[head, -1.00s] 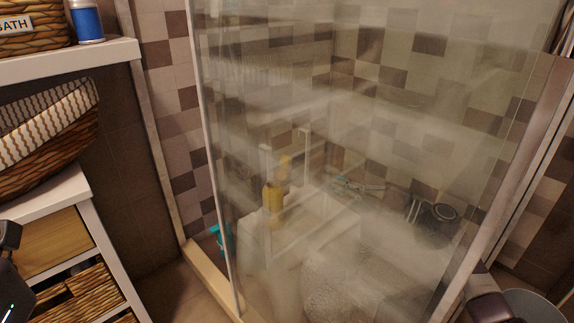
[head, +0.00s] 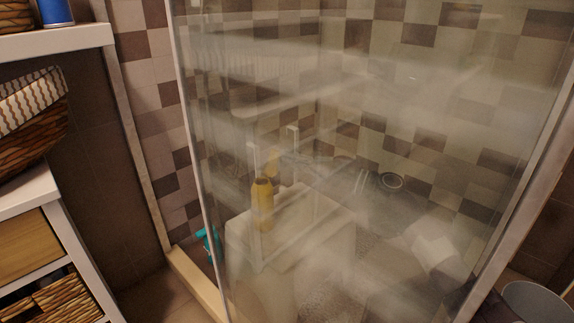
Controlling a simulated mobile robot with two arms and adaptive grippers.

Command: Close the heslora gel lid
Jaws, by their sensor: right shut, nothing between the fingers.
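A yellow bottle (head: 262,204) stands on a white stool or caddy (head: 290,225) inside the shower, seen through the hazy glass. My left gripper is out of view.
The glass shower panel (head: 400,110) stands between me and the bottles. A beige sill (head: 195,283) runs along its base at the left. A teal item (head: 211,243) is low near the panel's left edge. White shelves with wicker drawers (head: 55,300) stand at the left. A grey bin (head: 535,300) is at the bottom right.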

